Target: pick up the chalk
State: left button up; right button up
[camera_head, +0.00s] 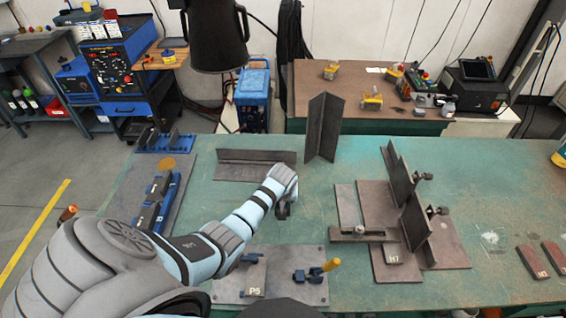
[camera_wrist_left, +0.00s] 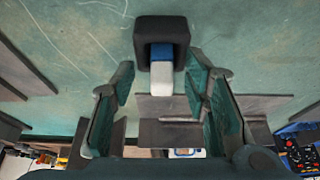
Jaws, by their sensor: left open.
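My left gripper (camera_head: 283,211) hangs over the green table, in front of a dark angle piece. In the left wrist view my left gripper (camera_wrist_left: 160,112) is open, with one finger on each side. Between and beyond the fingers is a small white piece with a blue band, which looks like the chalk (camera_wrist_left: 162,76). Its far end goes into a dark square block (camera_wrist_left: 162,30). I cannot tell whether the fingers touch it; gaps show on both sides. In the head view I cannot make out the chalk; my arm and gripper may hide it. My right gripper is not in view.
The green table (camera_head: 480,205) carries a steel angle (camera_head: 255,165), an upright angle (camera_head: 323,128), a plate fixture (camera_head: 400,205) at right and a plate with a yellow-handled clamp (camera_head: 315,270) in front. A dark hood (camera_head: 217,35) hangs above.

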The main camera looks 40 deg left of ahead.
pick_arm(q)
jog(key=shift+s+r, duration=0.15)
jog(key=shift+s, duration=0.1)
jog(key=shift+c, duration=0.3)
grip_shut()
